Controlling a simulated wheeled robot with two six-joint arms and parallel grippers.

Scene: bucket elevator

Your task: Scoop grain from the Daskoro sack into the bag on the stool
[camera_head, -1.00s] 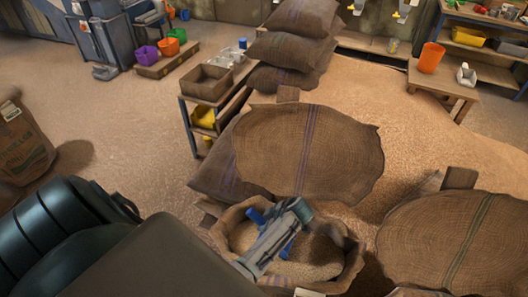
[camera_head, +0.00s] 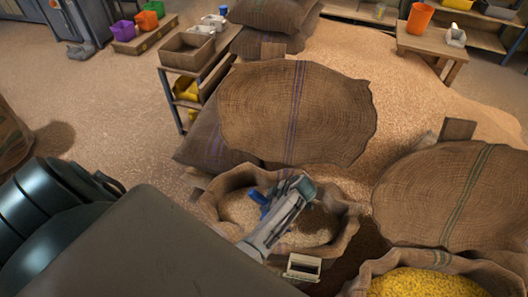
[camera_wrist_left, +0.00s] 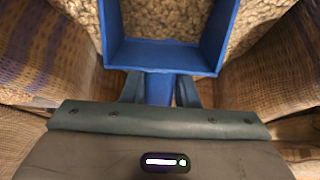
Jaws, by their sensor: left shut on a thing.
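An open burlap sack (camera_head: 342,240) of pale grain (camera_head: 240,212) stands at the lower middle of the head view. No sack name is readable. My left gripper (camera_head: 262,208) reaches over it, shut on a blue scoop (camera_head: 260,194). The scoop is in the sack's mouth, partly hidden by the gripper. In the left wrist view the blue scoop (camera_wrist_left: 162,55) points away from the gripper, with coarse grain showing between its walls. I cannot tell how deep it sits. A brown bag (camera_head: 10,138) is cut off at the left edge; its support is out of view. My right gripper is not in view.
Large closed sacks (camera_head: 297,112) lie behind and to the right. An open sack of yellow grain (camera_head: 425,284) is at the lower right. A small shelf (camera_head: 190,88) stands behind left; a low table with an orange bucket (camera_head: 421,20) is far right.

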